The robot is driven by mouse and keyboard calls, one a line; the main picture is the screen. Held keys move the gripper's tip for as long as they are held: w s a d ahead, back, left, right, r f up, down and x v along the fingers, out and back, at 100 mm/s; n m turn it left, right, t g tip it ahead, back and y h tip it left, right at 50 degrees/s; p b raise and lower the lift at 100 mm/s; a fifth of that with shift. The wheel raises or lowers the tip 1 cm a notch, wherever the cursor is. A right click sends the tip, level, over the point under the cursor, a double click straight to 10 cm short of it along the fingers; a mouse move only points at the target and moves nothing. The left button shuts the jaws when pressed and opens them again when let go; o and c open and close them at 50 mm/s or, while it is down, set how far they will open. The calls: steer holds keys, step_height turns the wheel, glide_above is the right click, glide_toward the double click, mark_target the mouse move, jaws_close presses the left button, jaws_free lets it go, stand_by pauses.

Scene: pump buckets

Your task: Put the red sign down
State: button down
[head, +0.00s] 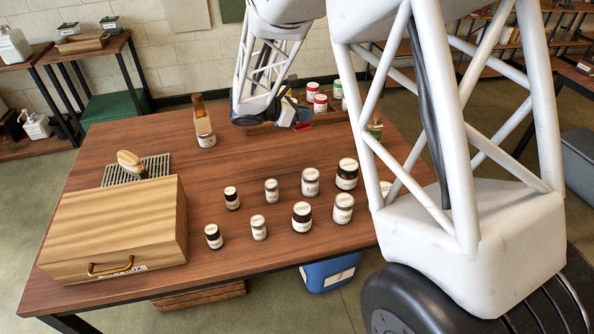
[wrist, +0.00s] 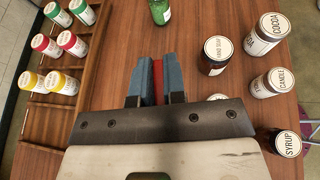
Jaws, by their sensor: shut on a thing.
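The red sign (wrist: 158,80) shows as a narrow red strip between the two blue fingers of my gripper (wrist: 154,78) in the wrist view. My gripper is shut on it. In the head view my gripper (head: 297,120) is above the far side of the wooden table, and a small red edge of the sign (head: 303,127) shows beside the fingers. Most of the sign is hidden by the fingers, and I cannot tell whether it touches the table.
A tiered rack (wrist: 30,127) with green, red and yellow-lidded jars is left of my gripper in the wrist view. A green bottle (wrist: 160,11) stands ahead. Labelled jars (wrist: 216,55) stand right. A wooden box (head: 115,225) and amber bottle (head: 203,125) occupy the table's left.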

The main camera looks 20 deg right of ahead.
step_height(320, 180, down, 9)
steer(key=w+n+t+y, duration=0.1)
steer(key=w+n+t, duration=0.1)
steer(key=shift+a+n+t, duration=0.3)
steer(key=shift+a+t, duration=0.1)
steer(key=shift+a, duration=0.05)
stand_by(0.4)
steer(key=shift+f, duration=0.1)
steer(key=shift+w+f, duration=0.1)
steer(key=shift+f, duration=2.95)
steer(key=shift+f, duration=0.1)
steer(key=shift+f, duration=1.75)
steer(key=shift+f, duration=0.1)
steer(key=c, duration=1.2)
jaws_free()
